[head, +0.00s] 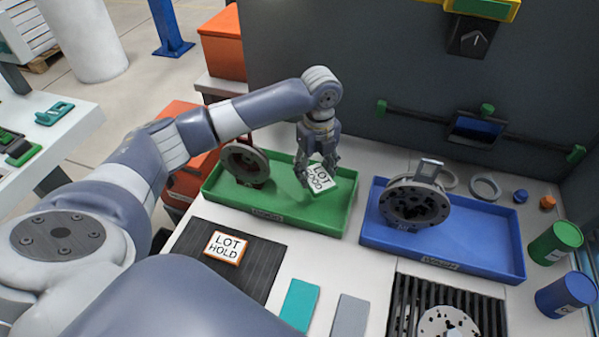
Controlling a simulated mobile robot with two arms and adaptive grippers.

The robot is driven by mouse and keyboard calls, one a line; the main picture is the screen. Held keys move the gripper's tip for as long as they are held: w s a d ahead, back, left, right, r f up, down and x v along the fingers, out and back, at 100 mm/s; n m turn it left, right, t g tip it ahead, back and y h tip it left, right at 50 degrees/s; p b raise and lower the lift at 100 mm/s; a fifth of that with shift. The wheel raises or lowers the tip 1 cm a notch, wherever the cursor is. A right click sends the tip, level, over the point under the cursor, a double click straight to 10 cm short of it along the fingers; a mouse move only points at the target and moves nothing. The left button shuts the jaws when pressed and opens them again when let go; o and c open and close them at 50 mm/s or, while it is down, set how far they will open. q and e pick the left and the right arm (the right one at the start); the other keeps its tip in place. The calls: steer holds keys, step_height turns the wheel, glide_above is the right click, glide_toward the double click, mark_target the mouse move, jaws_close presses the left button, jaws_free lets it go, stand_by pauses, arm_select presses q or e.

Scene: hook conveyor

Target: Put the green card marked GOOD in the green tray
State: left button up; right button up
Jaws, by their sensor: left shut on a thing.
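My left gripper (317,163) is shut on the green card (321,179), a white-faced card with a green edge. Its lettering reads LOT and a second word that is partly covered by a finger. The card is tilted and held over the right part of the green tray (293,219). I cannot tell whether it touches the tray floor. A dark metal flanged part (246,163) stands in the left part of the green tray. My right gripper is not in view.
An orange-edged LOT HOLD card (227,247) lies on a black mat (203,280) in front. A blue tray (480,258) with a metal part (414,203) is at right. Teal (299,304) and grey (348,316) plates lie in front. A grey panel rises behind.

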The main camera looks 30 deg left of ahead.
mark_target(315, 174)
arm_select(q)
step_height(315, 174, down, 7)
steer(key=shift+f+p, duration=0.2)
steer(key=shift+p, duration=0.2)
steer(key=shift+f, duration=0.1)
steer(key=o, duration=0.9)
step_height(315, 174, up, 12)
steer(key=shift+r+b, duration=0.2)
steer(key=shift+b, duration=0.35)
steer(key=shift+f, duration=0.1)
